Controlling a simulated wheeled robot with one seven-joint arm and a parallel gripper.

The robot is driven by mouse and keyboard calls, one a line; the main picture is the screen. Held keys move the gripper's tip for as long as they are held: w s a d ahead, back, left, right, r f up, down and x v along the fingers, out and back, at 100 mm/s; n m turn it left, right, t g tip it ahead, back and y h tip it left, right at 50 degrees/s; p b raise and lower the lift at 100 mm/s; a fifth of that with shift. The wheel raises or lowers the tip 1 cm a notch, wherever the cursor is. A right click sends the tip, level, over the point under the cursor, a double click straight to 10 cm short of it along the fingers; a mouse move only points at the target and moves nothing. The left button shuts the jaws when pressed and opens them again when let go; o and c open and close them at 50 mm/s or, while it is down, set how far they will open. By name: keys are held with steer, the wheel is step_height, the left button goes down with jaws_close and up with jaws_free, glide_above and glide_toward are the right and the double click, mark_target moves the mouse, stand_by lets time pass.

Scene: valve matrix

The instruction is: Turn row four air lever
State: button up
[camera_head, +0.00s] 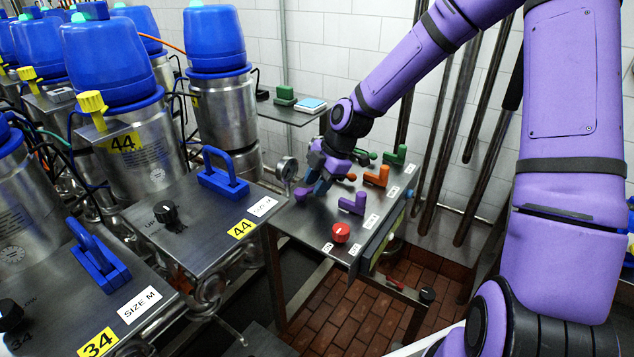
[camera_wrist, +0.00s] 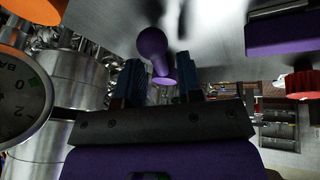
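A metal panel (camera_head: 318,222) carries several coloured handles. A small purple lever (camera_head: 303,193) with a rounded end sits at its left side. The lever also shows in the wrist view (camera_wrist: 153,46), between the two dark fingers. My gripper (camera_head: 317,177) is over the panel's left part, at the purple lever. In the wrist view my gripper (camera_wrist: 160,84) has its fingers apart, with a small gap beside the lever's narrow end. Whether a finger touches the lever I cannot tell. A larger purple handle (camera_head: 353,203) stands to the right. Which control is row four's air lever I cannot read.
An orange handle (camera_head: 377,177), a green handle (camera_head: 396,156) and a red knob (camera_head: 341,232) stand on the same panel. A pressure gauge (camera_head: 286,170) is close on the panel's left. Blue-topped metal canisters (camera_head: 118,60) and a station marked 44 (camera_head: 200,208) fill the left.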

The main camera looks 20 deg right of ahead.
jaws_close()
steer(key=shift+w+a+n+g, duration=0.1)
steer(key=shift+w+n+g, duration=0.25)
steer(key=shift+n, duration=0.5)
steer(key=shift+w+a+n+g, duration=0.1)
steer(key=shift+w+n+g, duration=0.25)
steer(key=shift+n, duration=0.45)
steer(key=shift+w+a+n+g, duration=0.15)
steer(key=shift+n+g, duration=0.25)
steer(key=shift+n, duration=0.45)
steer(key=shift+o, duration=1.1)
jaws_free()
